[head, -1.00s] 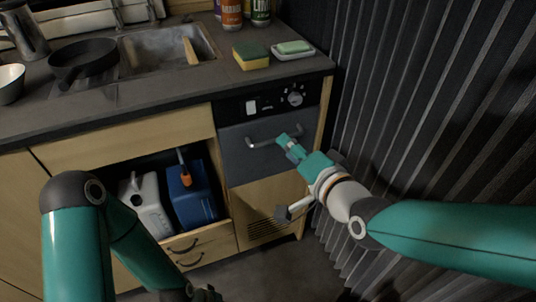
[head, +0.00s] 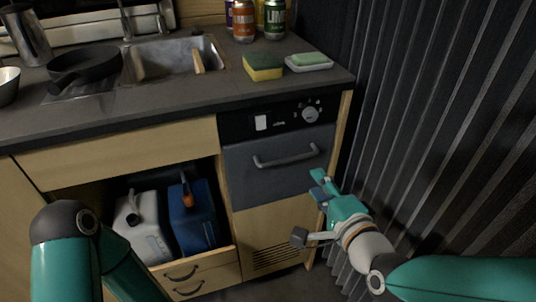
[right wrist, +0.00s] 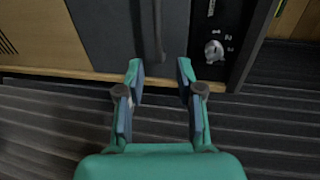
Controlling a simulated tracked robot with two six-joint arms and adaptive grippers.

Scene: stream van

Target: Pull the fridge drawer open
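The fridge drawer (head: 250,176) has a dark grey front below a black control panel and looks shut, flush with the cabinet. Its grey bar handle (head: 287,158) runs across the upper part of the front. My right gripper (head: 319,184) is right of and below the handle, apart from it. In the right wrist view the right gripper (right wrist: 160,72) is open and empty. There the handle (right wrist: 158,32) stands beyond the fingertips, between their lines, with the drawer front (right wrist: 105,32) behind. My left gripper is out of view; only the left arm shows.
The countertop (head: 190,108) above carries a sponge (head: 263,66), a soap dish (head: 309,64) and a pan (head: 86,68). A corrugated dark wall (head: 430,120) stands close on the right. An open cupboard at left holds a white canister (head: 143,222) and a blue one (head: 193,225).

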